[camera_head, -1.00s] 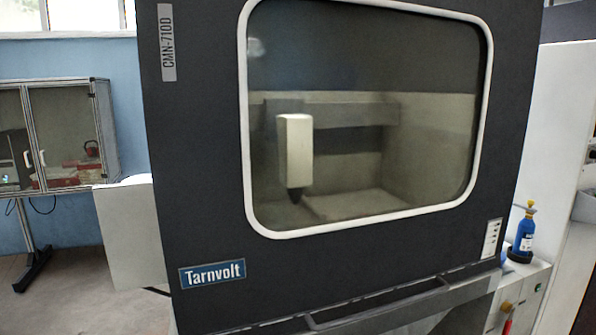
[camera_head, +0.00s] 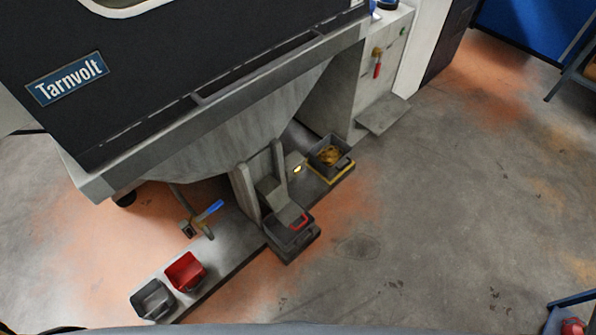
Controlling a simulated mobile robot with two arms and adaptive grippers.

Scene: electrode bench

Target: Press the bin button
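A small lit yellow button or lamp (camera_head: 297,169) sits on a grey box low under the machine, between two bins. I cannot tell for sure that it is the bin button. To its right is a dark bin (camera_head: 345,168) on a yellow-edged base, with brownish-yellow contents. Below and left of it is a dark bin with a red handle (camera_head: 302,221), at the foot of a grey upright frame (camera_head: 243,192). Neither of my grippers is in view.
The dark Tarnvolt machine (camera_head: 150,110) overhangs the low bench (camera_head: 228,250). On the bench are a red bin (camera_head: 185,271), a grey bin (camera_head: 152,300) and a blue-handled lever (camera_head: 209,211). A grey cabinet (camera_head: 372,95) stands behind. The floor to the right (camera_head: 450,210) is clear.

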